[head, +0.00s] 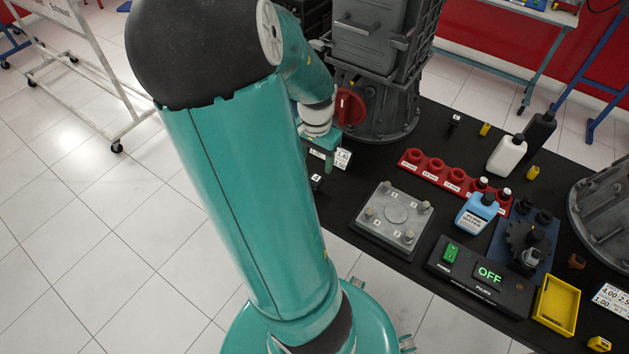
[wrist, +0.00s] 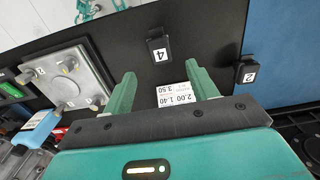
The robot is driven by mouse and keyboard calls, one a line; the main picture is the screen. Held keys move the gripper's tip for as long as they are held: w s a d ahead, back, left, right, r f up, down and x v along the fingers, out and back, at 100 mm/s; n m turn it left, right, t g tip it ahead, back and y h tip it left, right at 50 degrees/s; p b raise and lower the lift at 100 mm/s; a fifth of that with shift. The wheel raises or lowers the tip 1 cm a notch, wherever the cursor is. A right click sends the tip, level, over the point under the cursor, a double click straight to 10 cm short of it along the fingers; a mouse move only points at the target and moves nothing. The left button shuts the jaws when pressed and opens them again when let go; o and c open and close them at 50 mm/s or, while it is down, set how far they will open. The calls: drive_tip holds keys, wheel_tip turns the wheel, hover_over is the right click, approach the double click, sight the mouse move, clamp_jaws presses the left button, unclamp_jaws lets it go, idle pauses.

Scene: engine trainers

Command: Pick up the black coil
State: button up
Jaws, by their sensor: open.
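My gripper (wrist: 163,84) is open and empty in the wrist view, its two green fingers spread above the black table. In the head view my gripper (head: 325,152) is at the table's left edge, partly hidden by my arm. A small black block marked 4 (wrist: 158,57), possibly the black coil, lies beyond the fingertips. It also shows in the head view (head: 316,183), just below my gripper. Another black block marked 2 (wrist: 246,75) lies to its right in the wrist view. I cannot tell for certain which part is the coil.
A white number card (wrist: 175,96) lies between the fingers. A grey engine housing (head: 378,105) rises behind.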

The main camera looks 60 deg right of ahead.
sight(315, 179)
wheel_tip(315, 179, down, 9)
drive_tip(key=shift+a+f, duration=0.15)
drive_tip(key=shift+f, duration=0.05)
drive_tip(key=c, duration=1.1)
